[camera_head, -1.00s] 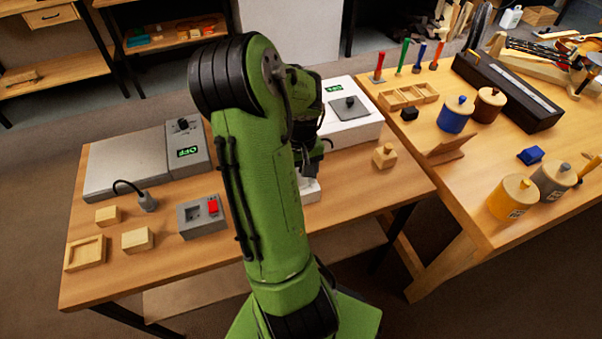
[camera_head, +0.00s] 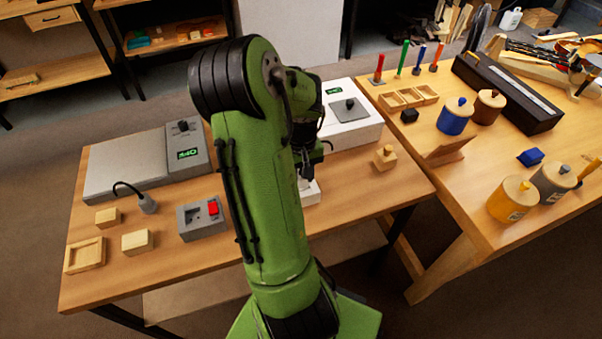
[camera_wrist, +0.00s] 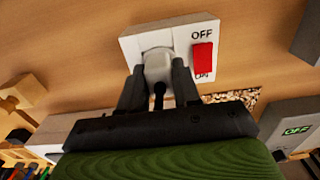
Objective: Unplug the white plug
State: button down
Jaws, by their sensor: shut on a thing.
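The white plug (camera_wrist: 158,67) shows in the wrist view at the socket side of a white switched outlet box (camera_wrist: 184,29). My gripper (camera_wrist: 159,84) is shut on the plug, one finger on each side of it. The plug's dark cord runs down between the fingers. The plug appears to be still at the socket; the wrist view does not show a clear gap. A red rocker switch (camera_wrist: 203,56) sits beside it, between OFF and ON labels. In the head view my arm hides the plug and most of the white box (camera_head: 311,192).
A grey outlet box (camera_head: 203,218) with a red switch stands left of my arm, near a grey plug (camera_head: 147,204) and wooden blocks (camera_head: 137,241). A white device (camera_head: 350,125) and a grey device (camera_head: 187,150) stand behind, both reading OFF. A wooden knobbed block (camera_head: 385,157) stands right.

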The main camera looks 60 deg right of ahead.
jog(key=shift+r+p, duration=0.45)
jog(key=shift+r, duration=0.2)
dwell(0.6)
jog(key=shift+r+p, duration=0.7)
jog(key=shift+r, duration=0.15)
notch_tip(320, 180, up, 7)
jog(key=p, duration=0.5)
jog(key=shift+r+p, duration=0.1)
jog(key=shift+p, duration=0.3)
